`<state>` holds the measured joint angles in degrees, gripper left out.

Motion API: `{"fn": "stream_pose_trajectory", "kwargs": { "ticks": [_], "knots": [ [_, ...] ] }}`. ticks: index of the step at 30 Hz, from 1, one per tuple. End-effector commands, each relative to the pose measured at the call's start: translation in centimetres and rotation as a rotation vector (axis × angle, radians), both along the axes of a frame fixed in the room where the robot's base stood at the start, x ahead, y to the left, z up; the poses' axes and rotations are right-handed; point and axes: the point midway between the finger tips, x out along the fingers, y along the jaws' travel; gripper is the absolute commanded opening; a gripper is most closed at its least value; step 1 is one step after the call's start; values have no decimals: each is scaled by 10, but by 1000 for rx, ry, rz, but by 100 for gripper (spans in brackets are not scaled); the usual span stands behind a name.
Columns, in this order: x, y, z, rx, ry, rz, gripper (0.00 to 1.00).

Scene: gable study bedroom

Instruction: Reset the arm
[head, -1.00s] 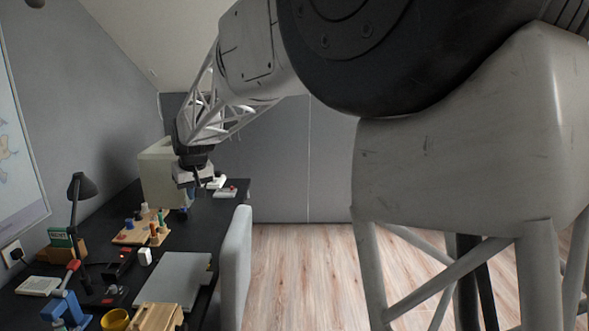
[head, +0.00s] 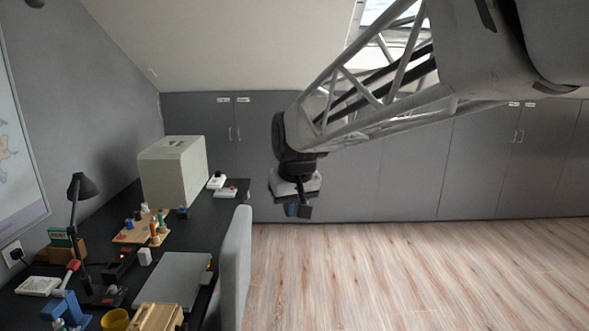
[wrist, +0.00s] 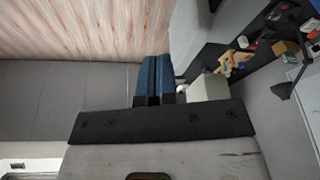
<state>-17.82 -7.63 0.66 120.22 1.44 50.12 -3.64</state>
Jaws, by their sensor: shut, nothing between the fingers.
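My gripper (head: 298,210) hangs in the air to the right of the desk, in front of the grey cupboards and above the floor. In the wrist view its two blue fingers (wrist: 154,78) lie close together, with nothing seen between them. My arm reaches in from the upper right of the head view. The gripper touches nothing.
The black desk (head: 205,222) stands at the left, with a beige box (head: 172,172), a wooden peg board (head: 132,232), a lamp (head: 82,187) and a laptop (head: 175,278). A grey chair (head: 236,265) stands at its right edge. The wooden floor (head: 400,270) is clear.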

Motion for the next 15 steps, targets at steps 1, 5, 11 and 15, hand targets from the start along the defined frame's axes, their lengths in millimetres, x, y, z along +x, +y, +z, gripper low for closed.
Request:
{"fn": "stream_pose_trajectory", "kwargs": {
  "ticks": [1, 5, 11, 15],
  "knots": [
    [-11, -12, 0, 0, 0, -17, 0],
    [-37, -40, -3, -3, 8, -55, 0],
    [-79, -78, -11, -7, 15, -113, 0],
    [-109, -102, -18, -9, 20, -156, 0]
  ]
}}
